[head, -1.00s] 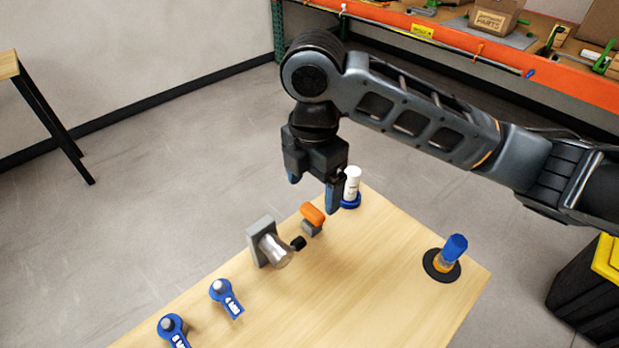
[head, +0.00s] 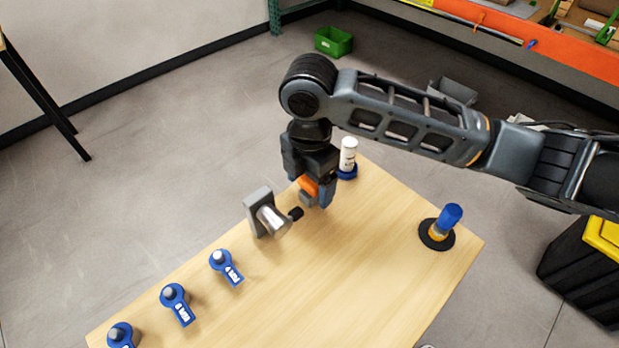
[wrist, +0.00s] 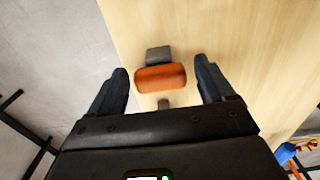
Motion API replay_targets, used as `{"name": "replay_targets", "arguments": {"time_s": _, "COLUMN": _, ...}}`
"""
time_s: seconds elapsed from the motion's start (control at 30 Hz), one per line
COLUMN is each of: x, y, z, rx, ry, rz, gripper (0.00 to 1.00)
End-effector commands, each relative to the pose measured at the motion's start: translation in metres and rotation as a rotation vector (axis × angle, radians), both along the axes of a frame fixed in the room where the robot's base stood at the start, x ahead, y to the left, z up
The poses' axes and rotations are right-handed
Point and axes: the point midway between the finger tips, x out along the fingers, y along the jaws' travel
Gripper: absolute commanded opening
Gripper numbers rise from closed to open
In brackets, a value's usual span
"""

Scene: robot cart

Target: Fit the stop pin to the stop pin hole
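An orange-topped piece (head: 309,185), which looks like the stop pin, stands at a small grey block (head: 307,199) near the table's far edge. In the wrist view the orange top (wrist: 160,78) lies crosswise between my fingers, with grey block (wrist: 159,54) beyond it. My gripper (head: 308,191) is open and low over it, pointing down, with a gap on each side. Next to it, a grey plate (head: 258,212) carries a metal cylinder (head: 272,221) and a black knob (head: 296,213). I cannot make out the stop pin hole.
A white bottle on a blue base (head: 348,157) stands close behind my gripper. A blue-topped piece on a black disc (head: 437,236) is at the right. Several blue labelled tags (head: 178,303) line the left edge. The table (head: 350,280) is clear in the middle.

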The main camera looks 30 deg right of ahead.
Motion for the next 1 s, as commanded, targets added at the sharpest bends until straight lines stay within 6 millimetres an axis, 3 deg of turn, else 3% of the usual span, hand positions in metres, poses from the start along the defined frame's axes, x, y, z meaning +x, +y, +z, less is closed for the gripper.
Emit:
{"name": "replay_targets", "arguments": {"time_s": 0.07, "x": 0.0000, "y": 0.0000, "z": 0.0002, "rx": 0.000, "ry": 0.000, "rz": 0.000, "gripper": 0.74}}
{"name": "replay_targets", "arguments": {"time_s": 0.5, "x": 0.0000, "y": -0.0001, "z": 0.0003, "rx": 0.000, "ry": 0.000, "rz": 0.000, "gripper": 0.32}}
{"name": "replay_targets", "arguments": {"time_s": 0.53, "x": 0.0000, "y": -0.0001, "z": 0.0003, "rx": 0.000, "ry": 0.000, "rz": 0.000, "gripper": 0.61}}
{"name": "replay_targets", "arguments": {"time_s": 0.9, "x": 0.0000, "y": -0.0001, "z": 0.0004, "rx": 0.000, "ry": 0.000, "rz": 0.000, "gripper": 0.25}}
{"name": "replay_targets", "arguments": {"time_s": 1.0, "x": 0.0001, "y": -0.0001, "z": 0.0008, "rx": 0.000, "ry": 0.000, "rz": 0.000, "gripper": 0.25}}
